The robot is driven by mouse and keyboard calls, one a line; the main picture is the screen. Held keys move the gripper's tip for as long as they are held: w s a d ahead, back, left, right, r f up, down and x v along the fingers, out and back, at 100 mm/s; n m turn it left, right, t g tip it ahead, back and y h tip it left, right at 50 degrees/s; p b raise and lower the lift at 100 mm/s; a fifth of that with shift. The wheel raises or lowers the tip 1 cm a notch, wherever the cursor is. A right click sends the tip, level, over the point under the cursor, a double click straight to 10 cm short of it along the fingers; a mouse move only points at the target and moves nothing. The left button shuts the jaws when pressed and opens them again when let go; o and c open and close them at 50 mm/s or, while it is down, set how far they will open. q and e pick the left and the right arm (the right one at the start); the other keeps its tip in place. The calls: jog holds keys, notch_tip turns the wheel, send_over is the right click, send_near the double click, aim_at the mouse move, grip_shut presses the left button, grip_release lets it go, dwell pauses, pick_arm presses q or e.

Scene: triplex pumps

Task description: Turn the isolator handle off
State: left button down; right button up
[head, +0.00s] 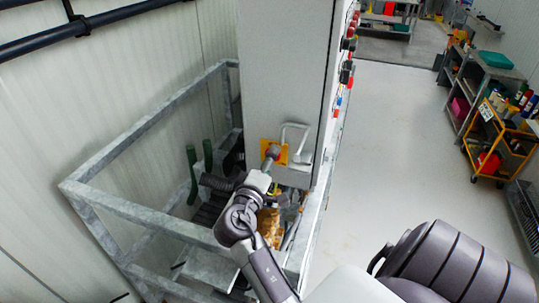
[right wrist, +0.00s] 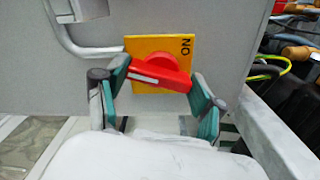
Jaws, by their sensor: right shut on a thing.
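The isolator is a red rotary handle (right wrist: 160,70) on a square yellow plate (right wrist: 133,45) fixed to a grey cabinet. The letters ON show at the plate's upper right corner in the right wrist view. The handle, with a white stripe, lies slightly tilted, its right end lower. My right gripper (right wrist: 161,84) is shut on the handle, with one teal-padded finger at each end. In the head view the yellow plate (head: 266,147) is partly hidden behind my right gripper (head: 272,160). My left gripper is not in view.
A grey pipe-like door handle (head: 296,133) sits beside the plate on the cabinet (head: 285,70). A galvanised frame (head: 140,210) surrounds the cabinet's lower part. Green levers (head: 192,170) stand to the left. The floor to the right (head: 395,140) is clear up to a yellow trolley (head: 490,145).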

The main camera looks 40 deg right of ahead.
jog(key=shift+r+n+p, duration=0.15)
jog(key=shift+n+p, duration=0.65)
jog(key=shift+n, duration=1.2)
jog(key=o, duration=1.1)
jog(key=shift+w, duration=0.1)
jog(key=shift+o, duration=0.2)
jog(key=shift+f, duration=0.2)
